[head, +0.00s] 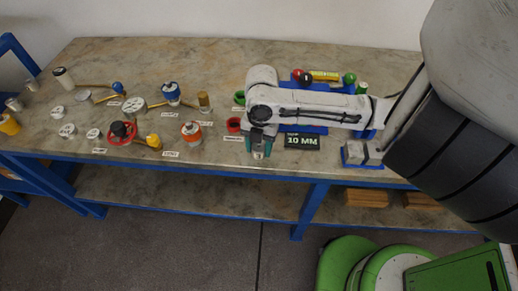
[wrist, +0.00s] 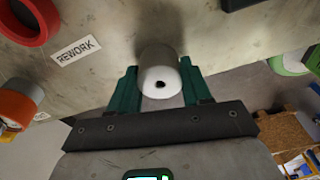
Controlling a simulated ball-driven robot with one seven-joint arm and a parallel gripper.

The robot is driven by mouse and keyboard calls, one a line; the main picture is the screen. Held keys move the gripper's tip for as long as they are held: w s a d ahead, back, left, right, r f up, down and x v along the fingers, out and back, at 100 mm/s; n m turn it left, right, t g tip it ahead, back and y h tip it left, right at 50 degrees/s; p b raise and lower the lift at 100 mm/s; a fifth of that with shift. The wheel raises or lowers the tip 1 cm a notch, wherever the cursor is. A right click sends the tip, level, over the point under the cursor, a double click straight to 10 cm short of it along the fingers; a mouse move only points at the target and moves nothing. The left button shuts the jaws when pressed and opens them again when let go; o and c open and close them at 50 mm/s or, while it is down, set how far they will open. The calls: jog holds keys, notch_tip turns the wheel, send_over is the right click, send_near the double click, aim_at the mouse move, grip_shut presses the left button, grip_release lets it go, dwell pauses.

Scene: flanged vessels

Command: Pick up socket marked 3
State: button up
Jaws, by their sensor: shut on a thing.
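My gripper (head: 260,149) is near the front edge of the table, pointing down. In the wrist view its two green fingers (wrist: 161,92) are shut on a pale grey cylindrical socket (wrist: 159,68) with a dark hole in its end face. The socket shows as a small pale shape between the fingers in the head view (head: 259,154). No number is readable on it, so I cannot tell its mark. I cannot tell whether it touches the table.
A red ring (head: 233,125) and a REWORK label (wrist: 76,49) lie just left of my gripper. A 10 MM sign (head: 302,142) stands close on the right, before a blue tray (head: 310,129). An orange-and-white vessel (head: 191,132) and several other parts occupy the left.

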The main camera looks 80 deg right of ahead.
jog(key=c, duration=0.6)
jog(key=shift+r, duration=0.15)
